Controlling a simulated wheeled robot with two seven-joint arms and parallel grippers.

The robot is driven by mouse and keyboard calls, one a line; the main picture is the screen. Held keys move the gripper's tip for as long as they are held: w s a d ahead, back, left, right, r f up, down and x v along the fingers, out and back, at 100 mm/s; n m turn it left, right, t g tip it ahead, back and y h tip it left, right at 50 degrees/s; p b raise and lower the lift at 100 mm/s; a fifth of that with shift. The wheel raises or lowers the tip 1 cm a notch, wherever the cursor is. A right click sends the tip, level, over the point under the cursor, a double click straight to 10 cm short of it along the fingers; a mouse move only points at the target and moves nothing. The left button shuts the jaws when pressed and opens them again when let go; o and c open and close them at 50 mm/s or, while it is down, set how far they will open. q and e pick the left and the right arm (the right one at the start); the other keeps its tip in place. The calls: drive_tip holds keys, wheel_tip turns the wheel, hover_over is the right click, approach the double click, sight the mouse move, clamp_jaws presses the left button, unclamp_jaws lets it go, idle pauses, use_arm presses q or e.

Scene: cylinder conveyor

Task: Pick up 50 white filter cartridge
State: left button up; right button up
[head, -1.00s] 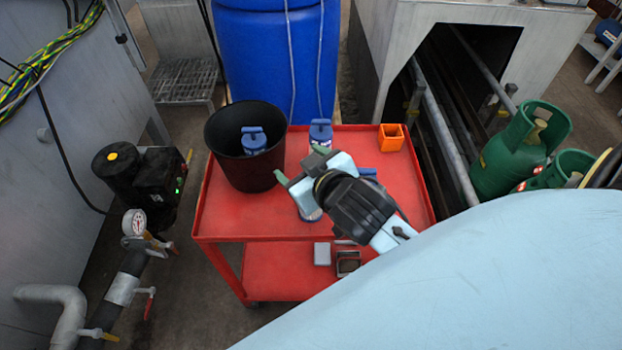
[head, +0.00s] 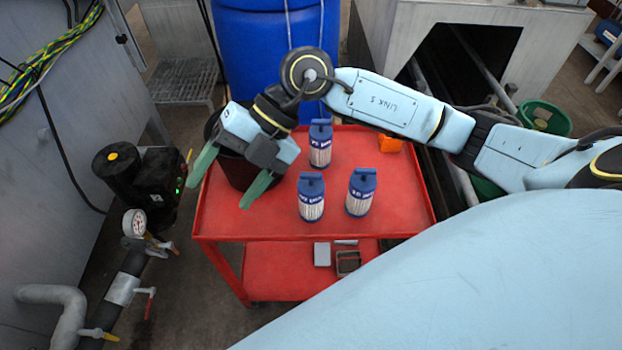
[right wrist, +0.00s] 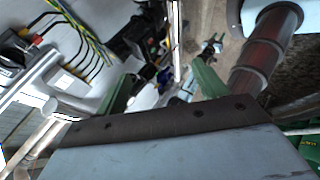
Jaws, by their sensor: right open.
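Three white filter cartridges with dark blue caps and blue label bands stand upright on the red cart (head: 285,228): one at the back (head: 320,145), one at the front middle (head: 311,198) and one at the front right (head: 361,192). Their label print is too small to read surely. My right gripper (head: 229,180) is open and empty, with green fingers apart, over the cart's left side and in front of the black bucket (head: 236,172). The gripper hides most of the bucket and its inside. The right wrist view shows the fingers (right wrist: 160,85) with nothing between them. My left gripper is out of view.
An orange holder (head: 390,144) sits at the cart's back right, partly behind my right arm. A blue barrel (head: 262,45) stands behind the cart. A black pump (head: 145,185) and pipes are at left. Small boxes (head: 322,254) lie on the lower shelf.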

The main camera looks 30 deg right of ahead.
drive_tip(key=w+d+f+m+h, duration=0.1)
drive_tip(key=w+d+f+h, duration=0.2)
drive_tip(key=d+h, duration=0.45)
drive_tip(key=m+h, duration=0.3)
hover_over(311, 174)
drive_tip(key=shift+t+y, duration=0.25)
drive_tip(key=shift+t, duration=0.15)
drive_tip(key=f, duration=0.6)
drive_tip(key=shift+s+f, duration=0.1)
drive_tip(key=shift+s, duration=0.1)
drive_tip(key=shift+w+f, duration=0.2)
drive_tip(key=shift+f, duration=2.7)
drive_tip(key=c, duration=1.5)
